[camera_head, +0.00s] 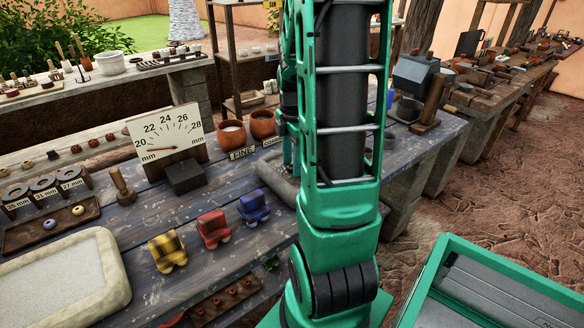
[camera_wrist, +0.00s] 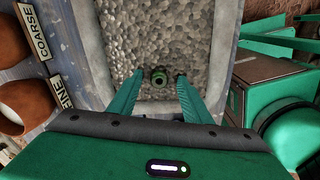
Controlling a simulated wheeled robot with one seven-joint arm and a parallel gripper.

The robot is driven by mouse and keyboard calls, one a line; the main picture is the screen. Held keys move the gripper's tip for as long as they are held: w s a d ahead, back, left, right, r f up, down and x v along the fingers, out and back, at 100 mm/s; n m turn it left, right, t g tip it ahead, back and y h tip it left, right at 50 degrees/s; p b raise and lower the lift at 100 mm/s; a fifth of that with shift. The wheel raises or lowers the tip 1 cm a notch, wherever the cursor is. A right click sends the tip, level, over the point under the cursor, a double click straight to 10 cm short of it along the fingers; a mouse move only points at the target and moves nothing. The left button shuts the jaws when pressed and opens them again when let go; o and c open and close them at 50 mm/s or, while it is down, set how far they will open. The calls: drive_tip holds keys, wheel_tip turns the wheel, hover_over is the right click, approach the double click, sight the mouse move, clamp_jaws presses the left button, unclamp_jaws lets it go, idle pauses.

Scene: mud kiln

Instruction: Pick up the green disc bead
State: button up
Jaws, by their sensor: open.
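The green disc bead (camera_wrist: 159,77) is a small dark green ring with a dark hole. In the wrist view it lies on grey pebbles inside a stone-rimmed tray (camera_wrist: 228,60). My gripper (camera_wrist: 160,84) is open, with one green finger on each side of the bead in the picture. Gaps show between the bead and both fingers, and nothing is held. The height of the fingertips over the pebbles is hard to tell. In the head view my arm covers most of the tray (camera_head: 281,186), and the bead is hidden there.
Clay pots stand beside the tray, with a FINE sign (camera_head: 242,153) and a COARSE sign (camera_wrist: 36,32). Yellow, red (camera_head: 214,229) and blue (camera_head: 254,207) blocks sit on the bench left of my arm. A gauge board (camera_head: 167,138) stands behind a dark block (camera_head: 185,178).

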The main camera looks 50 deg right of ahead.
drive_tip(key=c, duration=1.1)
drive_tip(key=shift+c, duration=0.2)
drive_tip(key=shift+r, duration=0.15)
